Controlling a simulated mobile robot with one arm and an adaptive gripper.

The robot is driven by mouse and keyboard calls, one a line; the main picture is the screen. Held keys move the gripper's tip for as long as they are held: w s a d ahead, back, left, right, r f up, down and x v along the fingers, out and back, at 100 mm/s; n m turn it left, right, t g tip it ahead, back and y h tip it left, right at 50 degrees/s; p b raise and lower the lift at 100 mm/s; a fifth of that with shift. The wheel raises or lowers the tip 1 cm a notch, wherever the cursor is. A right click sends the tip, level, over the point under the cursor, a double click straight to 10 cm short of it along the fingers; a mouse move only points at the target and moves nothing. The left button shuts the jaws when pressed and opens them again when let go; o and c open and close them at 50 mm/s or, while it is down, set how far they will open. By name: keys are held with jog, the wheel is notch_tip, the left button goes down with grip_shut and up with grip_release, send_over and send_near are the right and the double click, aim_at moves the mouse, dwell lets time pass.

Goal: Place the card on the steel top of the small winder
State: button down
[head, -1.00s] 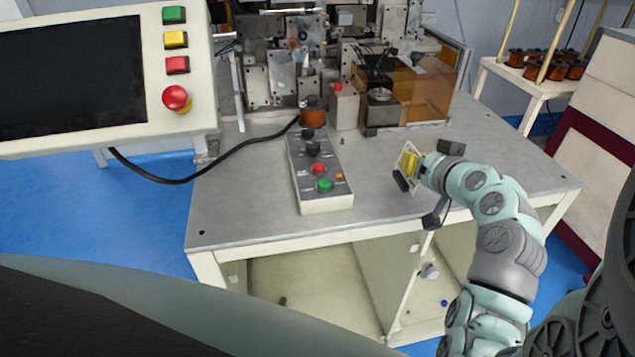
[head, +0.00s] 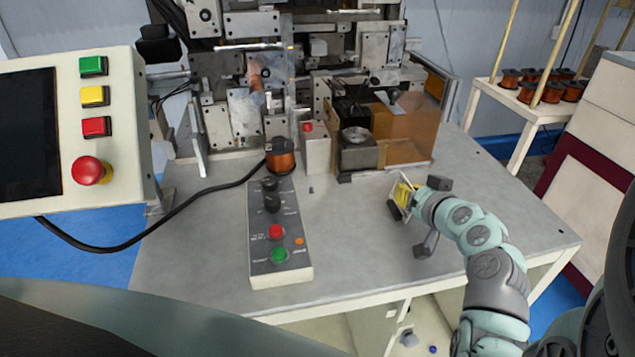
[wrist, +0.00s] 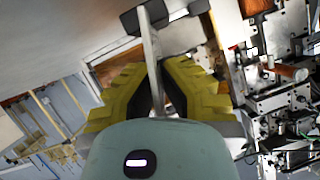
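My gripper (head: 403,193) has yellow fingers with dark inner faces. It is shut on a thin pale card (wrist: 152,55), which shows nearly edge-on between the fingers in the wrist view. In the head view a white strip of the card (head: 395,186) shows beside the fingers. The small winder's grey steel top (head: 360,240) is broad and flat. The gripper and card appear over its right part, right of the button panel. I cannot tell the gap between card and top.
A button panel (head: 278,235) and copper spool (head: 281,157) stand on the top. Behind are a small white box (head: 316,150), an orange clear guard (head: 412,130) and winding machinery. A control screen (head: 70,130) is at left. The steel top's front right is clear.

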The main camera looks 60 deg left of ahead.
jog(key=shift+s+a+f, duration=0.1)
jog(key=shift+f, duration=0.55)
jog(key=shift+r, duration=0.1)
jog(key=shift+f+b, duration=0.25)
jog(key=shift+b, duration=0.05)
jog(key=c, duration=1.1)
grip_release()
jog(key=shift+c, duration=0.2)
jog(key=shift+r, duration=0.1)
jog(key=shift+r+p, duration=0.1)
jog(key=shift+p, duration=0.2)
jog(key=b+v, duration=0.1)
jog(key=v, duration=0.2)
jog(key=b+v, duration=0.1)
jog(key=v, duration=0.2)
jog(key=b+v, duration=0.1)
jog(key=v, duration=0.3)
jog(key=shift+w, duration=0.3)
jog(key=shift+v, duration=1.1)
